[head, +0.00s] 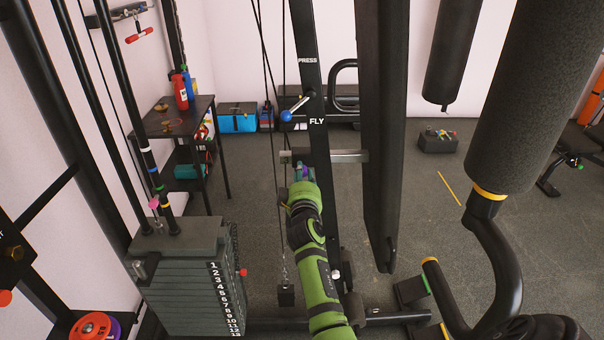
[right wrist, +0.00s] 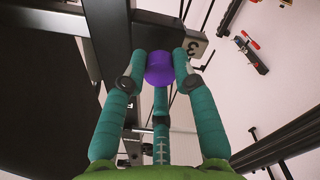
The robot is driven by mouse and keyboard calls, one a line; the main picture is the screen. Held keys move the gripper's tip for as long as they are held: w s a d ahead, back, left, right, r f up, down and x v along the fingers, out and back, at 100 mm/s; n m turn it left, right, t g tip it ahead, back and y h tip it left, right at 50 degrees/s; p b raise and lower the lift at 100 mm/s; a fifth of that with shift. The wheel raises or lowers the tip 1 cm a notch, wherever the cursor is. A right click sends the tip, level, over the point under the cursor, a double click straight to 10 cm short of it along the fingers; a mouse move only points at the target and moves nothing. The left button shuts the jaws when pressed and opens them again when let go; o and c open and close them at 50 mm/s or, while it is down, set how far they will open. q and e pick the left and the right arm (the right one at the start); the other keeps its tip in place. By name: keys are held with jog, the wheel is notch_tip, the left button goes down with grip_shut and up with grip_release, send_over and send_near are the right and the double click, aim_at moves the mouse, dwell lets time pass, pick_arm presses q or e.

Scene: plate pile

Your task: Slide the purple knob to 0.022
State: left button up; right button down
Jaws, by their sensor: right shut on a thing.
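The purple knob (right wrist: 160,68) is a short purple cylinder seen in the right wrist view, at the ends of my right gripper's teal fingers. My right gripper (right wrist: 158,72) is shut on the knob, with a finger on each side of it. In the head view the right gripper (head: 301,183) reaches up to a grey horizontal bar (head: 345,156) on the black machine post (head: 318,130). Only a little purple shows there between the fingers, and the rest of the knob is hidden. My left gripper is not in view.
A blue-ended lever (head: 287,115) sits above the bar on the post. A numbered weight stack (head: 190,290) stands at the lower left. A padded roller (head: 530,95) hangs at the right. A black shelf (head: 172,118) holds bottles at the back left.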

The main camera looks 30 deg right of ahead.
jog(key=c, duration=1)
grip_release()
jog(key=shift+o, duration=0.2)
jog(key=v, duration=0.7)
jog(key=shift+s, duration=0.3)
jog(key=shift+a, duration=0.1)
